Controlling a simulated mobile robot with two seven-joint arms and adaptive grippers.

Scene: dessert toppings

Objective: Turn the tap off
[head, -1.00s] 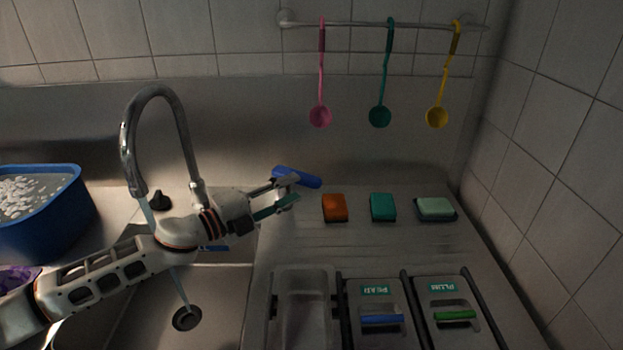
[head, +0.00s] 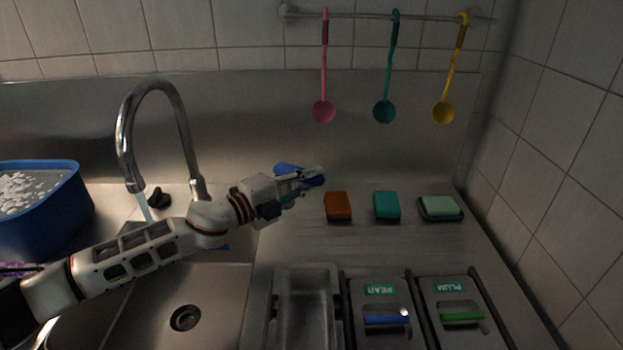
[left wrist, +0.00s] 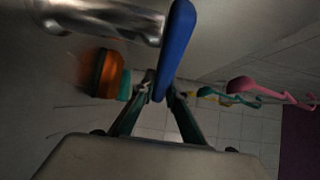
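The chrome tap (head: 160,95) arches over the sink. A pale stream of water (head: 145,207) leaves its spout and passes behind my left arm; no stream shows below the arm. The blue tap lever (head: 286,168) is at the tap's right, partly hidden by my left gripper (head: 309,177). In the left wrist view, the blue lever (left wrist: 176,48) reaches down between the fingertips of the left gripper (left wrist: 160,92). The fingers lie close on both sides of it; contact is unclear. My right gripper is not in view.
An orange sponge (head: 338,206), a teal sponge (head: 387,206) and a pale green one (head: 440,207) lie right of the gripper. Ladles hang above. A blue tub (head: 40,225) stands left of the sink (head: 215,295). Lidded containers (head: 385,310) are in front.

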